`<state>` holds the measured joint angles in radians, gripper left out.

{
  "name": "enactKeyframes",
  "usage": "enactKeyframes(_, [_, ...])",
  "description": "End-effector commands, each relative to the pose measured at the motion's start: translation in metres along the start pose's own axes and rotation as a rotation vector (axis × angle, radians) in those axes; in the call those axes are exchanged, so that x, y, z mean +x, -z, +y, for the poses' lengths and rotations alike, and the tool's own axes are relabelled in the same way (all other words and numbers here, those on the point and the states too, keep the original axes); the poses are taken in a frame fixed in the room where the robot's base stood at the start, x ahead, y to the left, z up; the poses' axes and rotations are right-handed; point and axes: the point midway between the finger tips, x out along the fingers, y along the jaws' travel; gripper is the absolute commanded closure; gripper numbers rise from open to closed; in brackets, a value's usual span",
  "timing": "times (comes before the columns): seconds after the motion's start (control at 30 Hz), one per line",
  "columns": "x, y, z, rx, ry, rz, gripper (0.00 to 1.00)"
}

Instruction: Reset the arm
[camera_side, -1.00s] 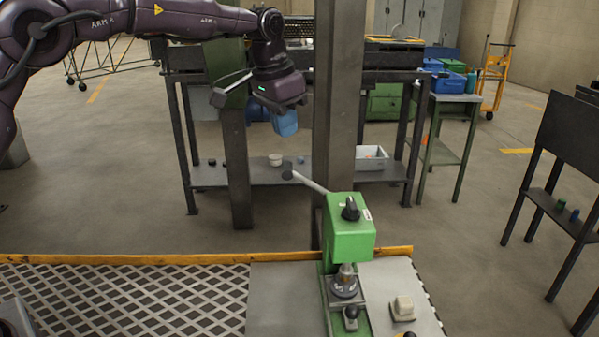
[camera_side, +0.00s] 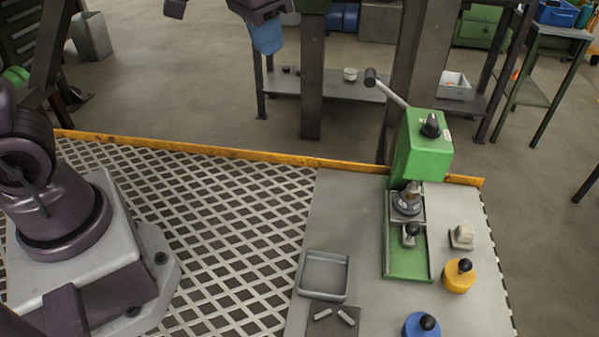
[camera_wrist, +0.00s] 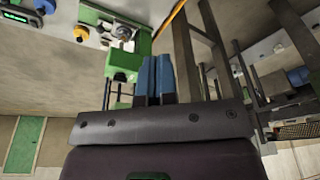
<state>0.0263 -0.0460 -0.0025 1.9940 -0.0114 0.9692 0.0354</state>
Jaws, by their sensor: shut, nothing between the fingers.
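My gripper (camera_side: 268,50) hangs at the top of the side view, with its blue fingers pointing down and part of the wrist cut off by the frame edge. In the wrist view the two blue fingers (camera_wrist: 155,62) lie side by side, shut, with nothing held. The gripper is up in the air, apart from the bench and from the green lever press (camera_side: 424,150). In the wrist view the press (camera_wrist: 122,62) appears left of the fingers.
A grey tray (camera_side: 324,275), a yellow knobbed piece (camera_side: 458,276), a blue knobbed piece (camera_side: 421,326) and a pale block (camera_side: 461,237) sit on the bench plate. A grey post (camera_side: 312,90) stands behind the bench. The mesh top (camera_side: 215,215) is largely clear.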

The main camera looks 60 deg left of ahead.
Motion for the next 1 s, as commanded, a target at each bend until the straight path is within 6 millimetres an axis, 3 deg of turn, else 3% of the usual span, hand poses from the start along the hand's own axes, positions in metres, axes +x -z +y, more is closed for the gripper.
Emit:
enactKeyframes(0.03, [-0.009,-0.022,-0.001,-0.012,0.003,0.023,1.0])
enactKeyframes(0.2, [-0.021,-0.087,-0.002,-0.041,0.012,0.095,1.0])
enactKeyframes(0.4, [-0.028,-0.133,-0.002,-0.051,0.019,0.185,1.0])
enactKeyframes(0.6, [-0.042,-0.139,-0.003,-0.055,0.023,0.263,1.0])
enactKeyframes(1.0, [-0.044,-0.138,-0.003,-0.055,0.023,0.267,1.0])
